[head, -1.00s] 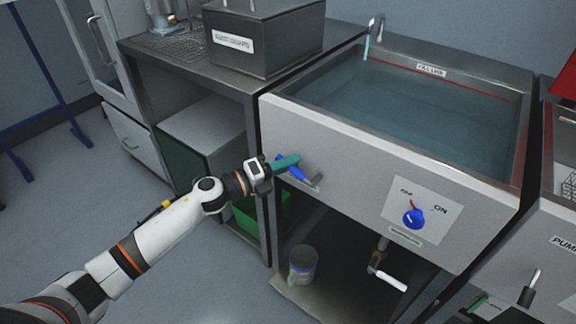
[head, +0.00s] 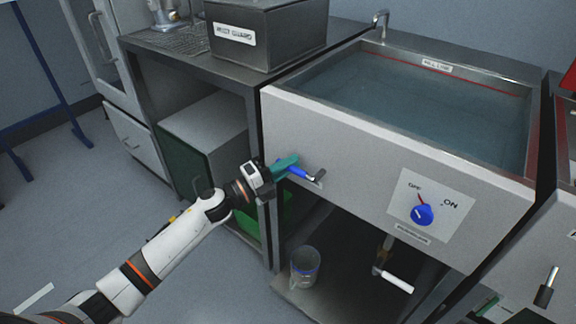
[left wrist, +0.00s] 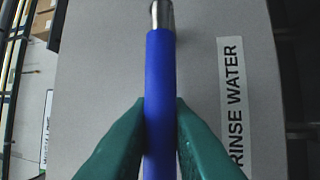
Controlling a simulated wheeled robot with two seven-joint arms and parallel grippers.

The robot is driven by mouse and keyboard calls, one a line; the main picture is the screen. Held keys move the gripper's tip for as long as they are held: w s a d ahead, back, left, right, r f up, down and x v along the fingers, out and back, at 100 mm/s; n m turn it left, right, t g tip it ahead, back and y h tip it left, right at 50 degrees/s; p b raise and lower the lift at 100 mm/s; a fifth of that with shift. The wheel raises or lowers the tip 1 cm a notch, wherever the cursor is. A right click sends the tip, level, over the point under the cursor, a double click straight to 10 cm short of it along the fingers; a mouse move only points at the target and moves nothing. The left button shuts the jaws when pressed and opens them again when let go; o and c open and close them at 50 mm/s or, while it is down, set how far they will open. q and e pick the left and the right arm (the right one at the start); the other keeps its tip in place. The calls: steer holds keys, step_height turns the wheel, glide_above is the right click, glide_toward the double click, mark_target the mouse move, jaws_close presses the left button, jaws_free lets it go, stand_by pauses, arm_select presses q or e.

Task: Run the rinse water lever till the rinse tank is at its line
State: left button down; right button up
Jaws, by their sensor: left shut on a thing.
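The rinse tank (head: 300,112) is a steel basin holding blue-grey water (head: 420,98). A red line with a "FILL LINE" label (head: 437,66) runs along its inner back wall; the water surface looks close to it, the exact gap hard to tell. The tap (head: 380,24) at the back rim shows no stream. The blue rinse water lever (head: 297,172) is on the tank's front panel. My left gripper (head: 285,164) is shut on it, its green fingers on both sides of the blue grip (left wrist: 160,85). A "RINSE WATER" label (left wrist: 233,108) is beside it. My right gripper is out of view.
A blue knob (head: 422,214) with OFF and ON marks is on the panel to the right, its red pointer toward OFF. Below are a jar (head: 305,266) and a white-handled valve (head: 397,281). A grey box (head: 265,40) stands on the bench at left.

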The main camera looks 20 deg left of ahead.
arm_select(q)
steer(key=c, duration=1.4)
jaws_free()
steer(key=shift+f, duration=0.1)
steer(key=shift+o, duration=0.2)
steer(key=v, duration=1.2)
